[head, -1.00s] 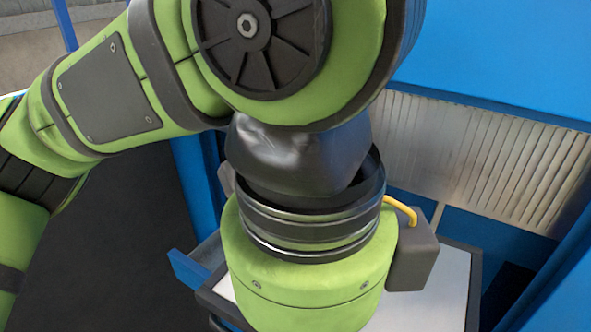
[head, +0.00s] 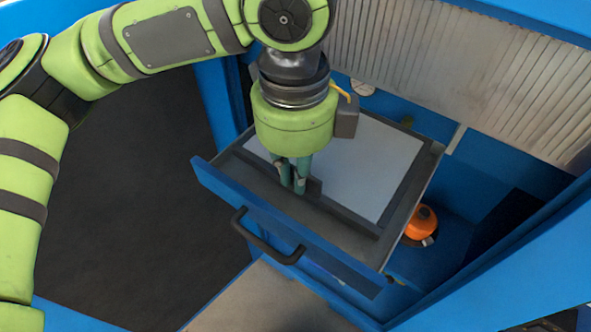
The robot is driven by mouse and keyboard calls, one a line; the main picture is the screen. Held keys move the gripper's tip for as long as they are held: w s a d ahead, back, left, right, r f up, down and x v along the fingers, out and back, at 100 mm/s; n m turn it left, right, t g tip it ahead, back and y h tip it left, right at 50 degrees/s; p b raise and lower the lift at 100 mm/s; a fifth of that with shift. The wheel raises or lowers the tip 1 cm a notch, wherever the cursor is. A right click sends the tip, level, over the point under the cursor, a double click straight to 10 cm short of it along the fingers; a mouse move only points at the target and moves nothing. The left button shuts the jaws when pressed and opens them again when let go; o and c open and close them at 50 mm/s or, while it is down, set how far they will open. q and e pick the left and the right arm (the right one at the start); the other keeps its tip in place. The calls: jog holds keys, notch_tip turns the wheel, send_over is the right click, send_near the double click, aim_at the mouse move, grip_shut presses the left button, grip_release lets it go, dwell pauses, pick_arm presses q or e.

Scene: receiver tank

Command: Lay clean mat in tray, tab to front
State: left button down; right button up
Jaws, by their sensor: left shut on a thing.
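A pale grey mat (head: 375,165) lies in the tray of a pulled-out blue drawer, whose handle side (head: 310,235) faces the lower left. A dark strip runs along the mat's front side, with a small dark raised piece, apparently the tab, beside my fingers. My left gripper (head: 298,186) points down over this front side, its teal fingers closed on the mat at the tab. The fingers and the wrist hide the grip itself and the mat's back left part. I cannot tell whether the mat lies fully flat. My right gripper is not in view.
A dark handle (head: 265,238) sticks out from the drawer front. An orange round object (head: 420,222) sits below and right of the drawer inside the blue cabinet. A ribbed translucent curtain (head: 460,70) hangs behind. Dark floor (head: 130,200) is clear at left.

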pick_arm(q)
notch_tip(320, 180, down, 2)
jog(key=shift+s+f+p, duration=0.1)
jog(key=shift+f+p, duration=0.1)
jog(key=shift+p, duration=0.15)
jog(key=shift+f, duration=0.45)
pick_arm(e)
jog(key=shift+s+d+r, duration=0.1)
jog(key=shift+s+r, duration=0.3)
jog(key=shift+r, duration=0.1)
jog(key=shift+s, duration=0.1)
pick_arm(q)
jog(key=c, duration=1.3)
grip_release()
jog(key=shift+f, duration=0.1)
notch_tip(320, 180, up, 12)
jog(key=b, duration=0.1)
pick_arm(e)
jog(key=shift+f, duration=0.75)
